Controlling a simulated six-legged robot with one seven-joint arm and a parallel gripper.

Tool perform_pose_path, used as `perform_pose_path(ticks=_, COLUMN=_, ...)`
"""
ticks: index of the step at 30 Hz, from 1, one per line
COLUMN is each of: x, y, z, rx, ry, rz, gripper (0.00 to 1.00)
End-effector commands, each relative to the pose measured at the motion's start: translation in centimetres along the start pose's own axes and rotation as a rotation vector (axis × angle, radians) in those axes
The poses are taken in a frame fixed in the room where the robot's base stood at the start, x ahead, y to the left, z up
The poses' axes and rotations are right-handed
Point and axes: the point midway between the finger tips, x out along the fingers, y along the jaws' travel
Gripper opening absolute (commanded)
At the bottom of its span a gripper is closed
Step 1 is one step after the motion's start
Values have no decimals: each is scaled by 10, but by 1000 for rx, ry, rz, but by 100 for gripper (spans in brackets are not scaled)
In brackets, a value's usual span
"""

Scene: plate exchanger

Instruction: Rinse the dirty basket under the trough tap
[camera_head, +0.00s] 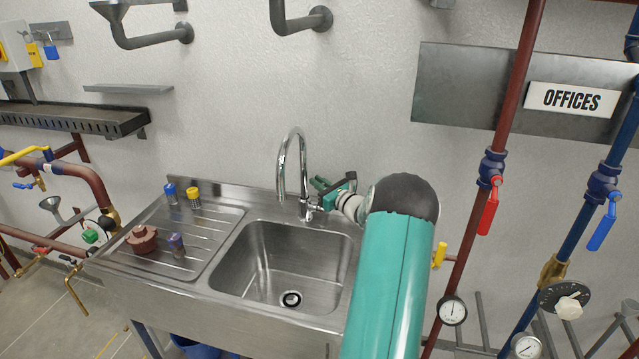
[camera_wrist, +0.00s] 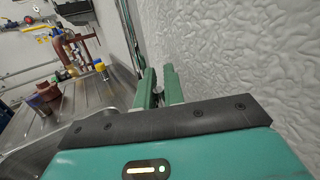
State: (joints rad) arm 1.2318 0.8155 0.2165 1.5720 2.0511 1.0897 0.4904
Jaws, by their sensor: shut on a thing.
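The tap (camera_head: 281,165), a chrome gooseneck, rises behind the steel trough (camera_head: 285,265). No water stream shows below its spout. My gripper (camera_head: 322,188) is at the right side of the tap's base. In the wrist view its green fingers (camera_wrist: 159,90) are shut around a small metal piece, seemingly the tap's lever, mostly hidden. I cannot tell for sure which is the dirty one. The trough is empty.
A brown-red fitting (camera_head: 142,238) sits on the ribbed drainboard (camera_head: 215,220). The wall is close behind the tap. A red vertical pipe with a red-handled valve (camera_head: 490,205) stands to the right. A slotted shelf (camera_head: 85,120) hangs at the left.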

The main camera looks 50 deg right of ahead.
Motion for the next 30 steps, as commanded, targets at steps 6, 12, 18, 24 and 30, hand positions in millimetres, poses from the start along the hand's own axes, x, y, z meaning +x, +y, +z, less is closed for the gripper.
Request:
perform_pose_path(ticks=6, x=0, y=-1, z=0, rx=1, ry=0, rz=-1, gripper=19)
perform_pose_path(ticks=12, x=0, y=0, z=0, rx=1, ry=0, rz=-1, gripper=19)
perform_pose_path(ticks=18, x=-13, y=-1, z=0, rx=1, ry=1, rz=-1, gripper=19)
perform_pose_path(ticks=24, x=-52, y=-2, z=0, rx=1, ry=2, rz=-5, gripper=19)
perform_pose_path(ticks=30, x=-96, y=-1, z=0, rx=1, ry=1, rz=-4, gripper=19)
